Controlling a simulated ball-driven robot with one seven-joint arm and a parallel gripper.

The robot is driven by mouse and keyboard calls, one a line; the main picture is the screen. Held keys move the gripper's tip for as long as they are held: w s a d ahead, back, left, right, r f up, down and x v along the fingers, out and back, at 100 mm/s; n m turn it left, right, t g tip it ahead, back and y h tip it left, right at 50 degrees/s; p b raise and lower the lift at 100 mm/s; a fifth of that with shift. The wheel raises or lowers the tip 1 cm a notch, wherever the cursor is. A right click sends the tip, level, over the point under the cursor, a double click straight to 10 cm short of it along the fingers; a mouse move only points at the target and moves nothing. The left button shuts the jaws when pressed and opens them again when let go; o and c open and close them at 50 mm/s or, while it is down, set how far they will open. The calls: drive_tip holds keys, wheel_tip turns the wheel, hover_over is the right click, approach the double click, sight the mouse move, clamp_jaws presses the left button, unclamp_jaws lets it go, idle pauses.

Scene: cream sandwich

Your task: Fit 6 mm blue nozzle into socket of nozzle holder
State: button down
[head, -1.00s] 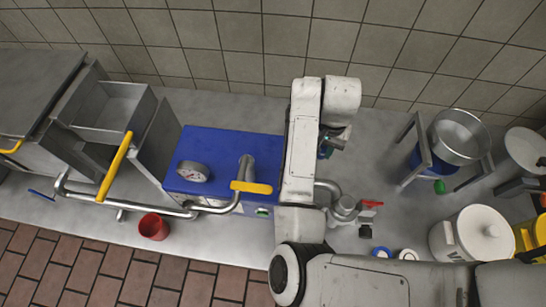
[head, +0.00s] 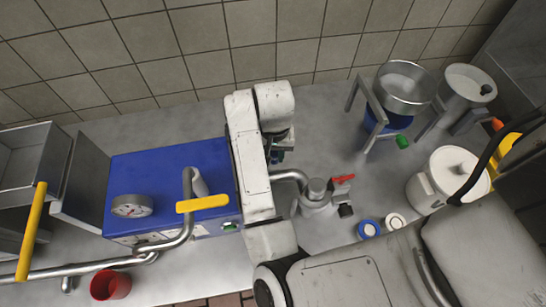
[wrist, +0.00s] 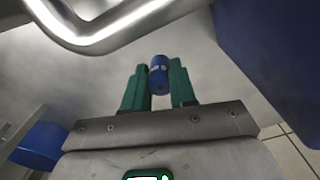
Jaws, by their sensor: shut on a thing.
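My gripper (wrist: 158,85) has green fingers and is shut on a small blue nozzle (wrist: 158,75), which sticks out past the fingertips in the wrist view. In the head view my gripper (head: 281,148) is mostly hidden behind my arm, above the counter right of the blue machine, and the nozzle cannot be made out. I cannot tell for sure which part is the nozzle holder. A steel valve fitting (head: 317,193) with a red lever and a small black block (head: 346,211) stand on the counter right of my arm. The socket is not clearly visible.
A blue machine (head: 150,180) with a gauge stands left of my arm. A steel pipe (wrist: 110,28) crosses the top of the wrist view. Blue and white round pieces (head: 369,229), a white lidded pot (head: 425,190) and a steel pot on a stand (head: 405,88) are on the right.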

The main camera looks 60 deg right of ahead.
drive_tip(key=shift+f+b, duration=0.6)
drive_tip(key=shift+f, duration=0.45)
drive_tip(key=shift+f, duration=0.1)
drive_tip(key=shift+f, duration=0.15)
drive_tip(key=c, duration=0.9)
unclamp_jaws()
